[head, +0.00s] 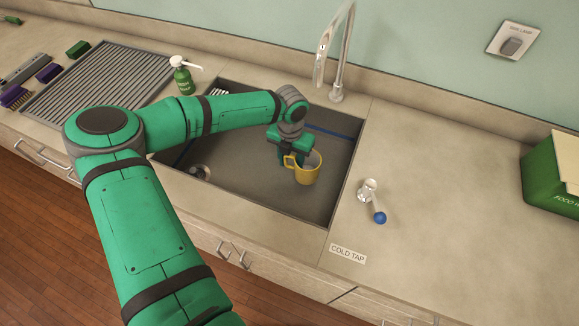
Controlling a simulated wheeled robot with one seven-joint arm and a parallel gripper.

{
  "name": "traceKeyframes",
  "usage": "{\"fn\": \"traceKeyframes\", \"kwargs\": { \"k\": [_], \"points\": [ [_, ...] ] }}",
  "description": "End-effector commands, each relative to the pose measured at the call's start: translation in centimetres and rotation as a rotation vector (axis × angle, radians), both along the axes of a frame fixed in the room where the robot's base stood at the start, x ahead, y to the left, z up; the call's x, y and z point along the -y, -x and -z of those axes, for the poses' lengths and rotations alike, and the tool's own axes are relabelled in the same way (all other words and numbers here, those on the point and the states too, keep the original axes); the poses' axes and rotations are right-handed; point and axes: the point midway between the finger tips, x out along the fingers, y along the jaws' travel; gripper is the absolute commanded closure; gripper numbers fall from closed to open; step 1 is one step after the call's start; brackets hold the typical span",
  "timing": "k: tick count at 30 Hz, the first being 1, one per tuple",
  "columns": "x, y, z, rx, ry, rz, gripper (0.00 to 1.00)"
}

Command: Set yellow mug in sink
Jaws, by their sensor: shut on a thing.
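The yellow mug (309,173) appears upright, within the outline of the sink, over its right half. Its handle points left. My gripper (290,158) points down at the mug's left side and is shut on the yellow mug. The sink (250,190) is a dark grey basin set into the counter. I cannot tell whether the mug's base touches the sink floor.
A tall tap (337,60) stands behind the sink. A lever with a blue knob (372,200) is on the counter to the right, near a "COLD TAP" label (348,254). A soap bottle (184,78) and ridged drainboard (95,88) are left. A green box (553,172) stands far right.

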Motion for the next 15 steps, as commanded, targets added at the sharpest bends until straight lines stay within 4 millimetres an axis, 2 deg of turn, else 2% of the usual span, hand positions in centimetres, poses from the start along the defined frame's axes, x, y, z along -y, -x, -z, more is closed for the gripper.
{"fn": "traceKeyframes", "kwargs": {
  "k": [9, 15],
  "points": [
    [0.0, 0.0, 3.5, 0.001, 0.001, 0.0, 0.94],
    [0.0, 0.0, 3.7, 0.002, 0.001, 0.0, 0.94]
  ]
}}
